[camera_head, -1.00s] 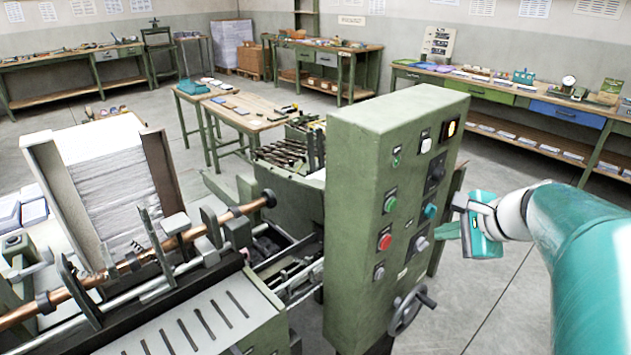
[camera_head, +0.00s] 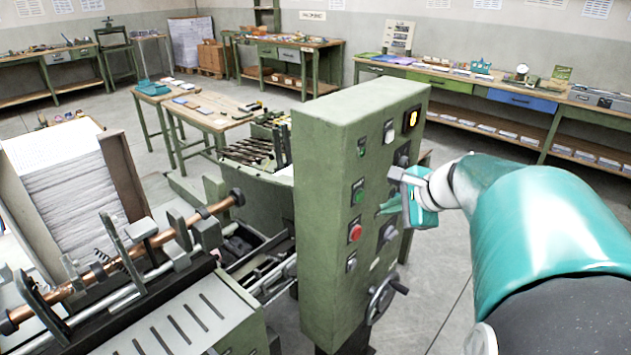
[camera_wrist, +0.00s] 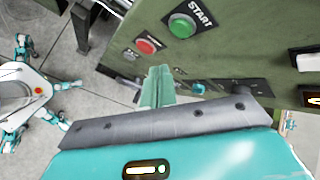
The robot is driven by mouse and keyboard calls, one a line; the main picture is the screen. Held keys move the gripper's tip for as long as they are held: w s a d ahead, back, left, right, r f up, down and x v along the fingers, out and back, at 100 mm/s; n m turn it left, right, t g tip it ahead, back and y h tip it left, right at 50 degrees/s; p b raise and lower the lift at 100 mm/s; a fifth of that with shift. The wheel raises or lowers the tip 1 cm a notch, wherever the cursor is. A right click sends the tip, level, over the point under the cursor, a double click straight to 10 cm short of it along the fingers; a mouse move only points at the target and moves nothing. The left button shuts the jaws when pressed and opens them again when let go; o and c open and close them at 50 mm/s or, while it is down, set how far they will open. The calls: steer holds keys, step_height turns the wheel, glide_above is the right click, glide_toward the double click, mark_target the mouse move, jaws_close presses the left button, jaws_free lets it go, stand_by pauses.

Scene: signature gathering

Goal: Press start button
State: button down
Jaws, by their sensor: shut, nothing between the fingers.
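The start button (camera_head: 358,192) is a round green button on the face of the green control panel (camera_head: 345,133). In the wrist view the green button (camera_wrist: 181,26) carries a plate reading START. A red button (camera_head: 355,232) is below it in the head view and also shows in the wrist view (camera_wrist: 145,46). My gripper (camera_head: 383,211) is shut and empty, in front of the panel, to the right of the start button and slightly lower. In the wrist view the shut fingertips (camera_wrist: 159,72) point toward the panel below the green button. They look apart from the button.
A handwheel (camera_head: 383,298) sticks out low on the panel. Other switches and knobs (camera_head: 390,132) surround the buttons. The machine with a copper-coloured roller (camera_head: 130,257) lies to the left. Workbenches (camera_head: 490,95) stand at the back, and bare floor is to the right.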

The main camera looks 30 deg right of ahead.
steer(key=shift+w+a, duration=0.3)
steer(key=shift+w, duration=0.55)
steer(key=shift+w+a, duration=0.3)
steer(key=shift+w, duration=0.5)
stand_by(0.8)
steer(key=shift+w+a, duration=0.15)
steer(key=shift+w, duration=0.25)
steer(key=shift+w+a, duration=0.15)
steer(key=shift+w, duration=0.25)
stand_by(0.6)
stand_by(0.3)
steer(key=shift+s+d, duration=0.25)
steer(key=shift+s, duration=0.55)
steer(key=s, duration=0.1)
steer(key=s+d, duration=0.1)
steer(key=s, duration=0.2)
steer(key=shift+s+d, duration=0.35)
steer(key=shift+d, duration=0.05)
